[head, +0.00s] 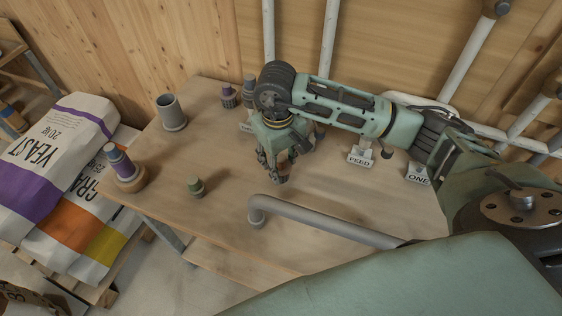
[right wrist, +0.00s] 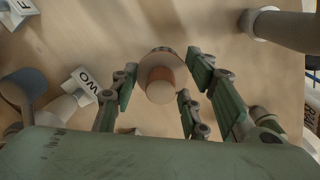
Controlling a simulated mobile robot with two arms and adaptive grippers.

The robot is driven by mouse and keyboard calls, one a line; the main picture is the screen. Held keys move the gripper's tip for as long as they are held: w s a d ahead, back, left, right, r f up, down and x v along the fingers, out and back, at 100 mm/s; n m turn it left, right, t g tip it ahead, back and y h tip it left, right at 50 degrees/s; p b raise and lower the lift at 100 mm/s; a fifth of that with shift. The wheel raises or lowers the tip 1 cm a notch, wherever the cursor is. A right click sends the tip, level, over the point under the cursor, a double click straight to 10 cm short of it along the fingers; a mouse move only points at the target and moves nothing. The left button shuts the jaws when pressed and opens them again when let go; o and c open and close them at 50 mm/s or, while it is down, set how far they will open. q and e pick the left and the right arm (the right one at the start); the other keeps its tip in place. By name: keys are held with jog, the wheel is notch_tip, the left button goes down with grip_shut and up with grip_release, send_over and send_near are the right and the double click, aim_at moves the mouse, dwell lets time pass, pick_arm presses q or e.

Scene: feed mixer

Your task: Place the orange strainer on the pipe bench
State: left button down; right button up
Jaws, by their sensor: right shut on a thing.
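The orange strainer (right wrist: 160,80) is a short round piece with an orange-brown band and a pale end, seen between the fingers in the right wrist view. In the head view only a sliver of orange (head: 292,153) shows behind the fingers. My right gripper (head: 278,172) points down over the middle of the wooden pipe bench (head: 225,150) and is shut on the strainer. Its fingers also show on both sides of the strainer in the right wrist view (right wrist: 163,88). I cannot tell whether the strainer touches the bench top. My left gripper is not in view.
A grey pipe (head: 320,218) lies across the bench's front right. Signs reading FEED (head: 360,158) and ONE (head: 418,175) are at right. Sacks (head: 60,150) lie left.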

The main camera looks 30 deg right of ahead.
jog(key=shift+f, duration=1.05)
jog(key=o, duration=1.3)
jog(key=shift+r, duration=0.1)
